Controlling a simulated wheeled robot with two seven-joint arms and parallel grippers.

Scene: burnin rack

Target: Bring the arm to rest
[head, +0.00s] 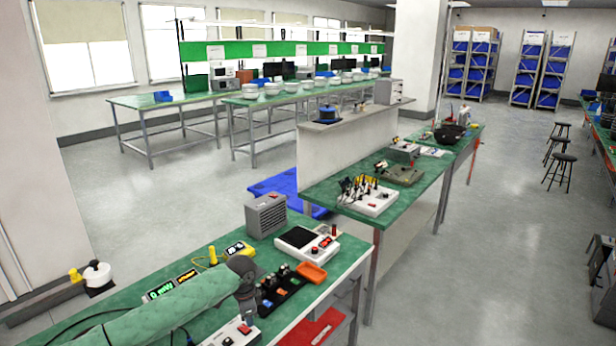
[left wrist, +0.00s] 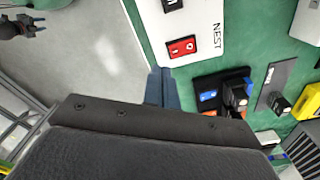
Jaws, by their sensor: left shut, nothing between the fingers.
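My left arm comes in from the lower left of the head view, low over the near green bench (head: 215,262). My left gripper (head: 247,305) points down between the black tray (head: 285,291) and a white box with a red switch (head: 232,335). In the left wrist view the bluish fingers of my left gripper (left wrist: 160,88) are together and empty, near the bench edge. The white box marked NEST (left wrist: 200,28) and its red switch lie beyond them. A dark shape with bluish prongs at the upper left may be my right gripper (left wrist: 22,27); its jaw state is unclear.
An orange tray (head: 311,272), a white device with a black panel (head: 300,240), a grey vented box (head: 265,214) and small display units (head: 160,290) crowd the near bench. A second bench (head: 400,205) stands behind.

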